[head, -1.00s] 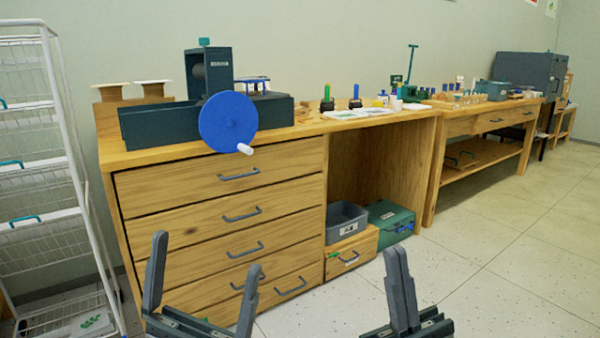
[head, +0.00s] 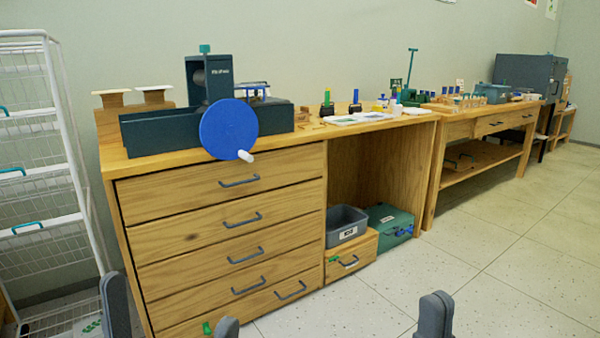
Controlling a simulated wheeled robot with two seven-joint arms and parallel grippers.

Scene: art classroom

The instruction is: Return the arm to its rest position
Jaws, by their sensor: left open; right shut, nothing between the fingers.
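My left gripper (head: 172,318) shows at the bottom left of the head view, in front of the wooden drawer cabinet. Its two fingertips stand wide apart with nothing between them. My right gripper (head: 435,312) shows at the bottom, right of the middle, above the pale tiled floor. Its fingers are together and hold nothing. Only the upper parts of the fingers are in view; the rest of both arms is below the picture's edge.
The wooden drawer cabinet (head: 215,225) carries a dark press with a blue handwheel (head: 228,129). A grey bin (head: 346,224) and a green case (head: 389,226) sit low beside the drawers. A white wire rack (head: 45,170) stands left. Floor on the right (head: 530,270) is clear.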

